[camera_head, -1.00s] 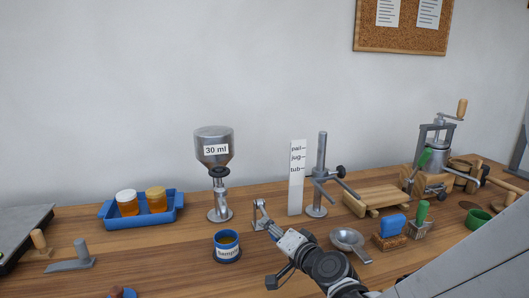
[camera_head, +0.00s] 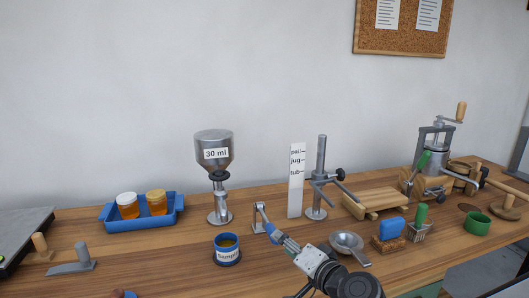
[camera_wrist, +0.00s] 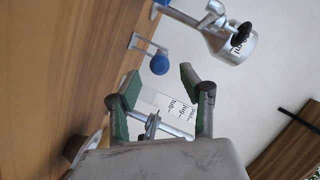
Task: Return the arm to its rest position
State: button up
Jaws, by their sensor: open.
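My gripper (camera_head: 292,246) is in the lower middle of the head view, with the arm coming in from the bottom right. In the wrist view its two green-padded fingers (camera_wrist: 158,80) are spread with nothing held between them. A small metal lever (camera_head: 260,215) with a blue knob (camera_head: 273,232) stands on the bench just beyond the fingertips. In the wrist view the blue knob (camera_wrist: 160,64) shows past the fingertips, apart from them.
A "30 ml" funnel bottle (camera_head: 214,152) stands on a metal stand, with a blue sample cup (camera_head: 227,255) in front. A marked white board (camera_head: 296,185) and clamp post (camera_head: 319,180) stand behind my gripper.

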jog(key=shift+s+r, duration=0.1)
dwell(0.3)
jog(key=s+d+r+n+g+h+p, duration=0.2)
jog(key=s+d+r+g+h+p, duration=0.1)
jog(key=s+d, duration=0.4)
jog(key=s+d+r+n+g+h+p, duration=0.3)
jog(key=s+d, duration=0.5)
jog(key=s, duration=0.3)
notch_tip(320, 180, up, 2)
jog(key=shift+s+r+n+g+h+p, duration=0.15)
jog(key=shift+s+n+g+h+p, duration=0.2)
jog(key=shift+h+p, duration=0.4)
